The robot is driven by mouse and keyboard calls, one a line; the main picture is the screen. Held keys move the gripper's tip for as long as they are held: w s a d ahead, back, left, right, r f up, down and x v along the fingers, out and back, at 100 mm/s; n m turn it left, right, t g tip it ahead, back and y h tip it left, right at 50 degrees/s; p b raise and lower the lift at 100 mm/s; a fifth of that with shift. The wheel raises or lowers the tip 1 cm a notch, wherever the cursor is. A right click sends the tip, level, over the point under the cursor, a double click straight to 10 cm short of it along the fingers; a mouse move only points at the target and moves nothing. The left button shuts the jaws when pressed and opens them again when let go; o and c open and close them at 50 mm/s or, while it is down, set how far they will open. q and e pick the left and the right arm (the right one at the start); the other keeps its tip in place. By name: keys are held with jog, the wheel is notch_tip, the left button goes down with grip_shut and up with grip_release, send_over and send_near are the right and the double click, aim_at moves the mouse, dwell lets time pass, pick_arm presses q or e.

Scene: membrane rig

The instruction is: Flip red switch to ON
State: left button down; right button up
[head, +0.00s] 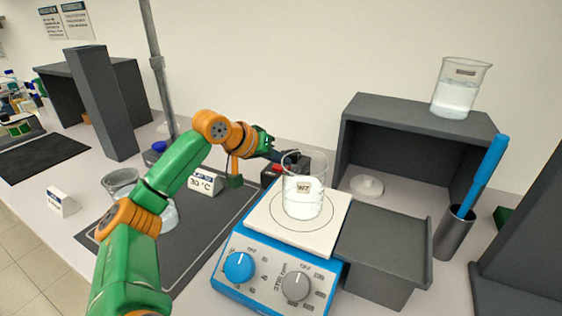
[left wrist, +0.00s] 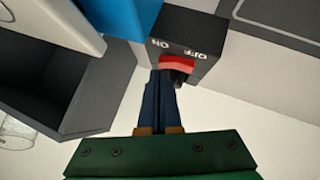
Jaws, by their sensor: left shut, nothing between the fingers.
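The red switch (left wrist: 178,63) sits on a dark box (left wrist: 187,32) in the left wrist view, with ON and OFF lettering upside down above it, ON to the left and OFF to the right. In the head view a bit of red switch (head: 275,169) shows behind the hot plate's left back corner. My left gripper (left wrist: 162,76) is shut and empty, its dark blue fingertips at the left end of the rocker; whether they touch I cannot tell. In the head view the left gripper (head: 277,155) is partly hard to make out. Which way the rocker is tipped is unclear. My right gripper is not in view.
A grey shelf (head: 400,125) with another beaker (head: 456,97) stands behind right. A metal pole (head: 160,85) rises behind my left arm. A temperature sign (head: 204,183) stands on the dark mat.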

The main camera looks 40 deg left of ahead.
pick_arm(q)
jog(key=shift+w+d+m+p, duration=0.1)
jog(key=shift+d+m+p, duration=0.2)
jog(key=shift+p, duration=0.65)
jog(key=shift+f+b, duration=0.2)
jog(key=shift+b, duration=0.25)
jog(key=shift+a, duration=0.2)
jog(key=shift+s+a, duration=0.25)
jog(key=shift+a, duration=0.35)
jog(key=shift+r, duration=0.1)
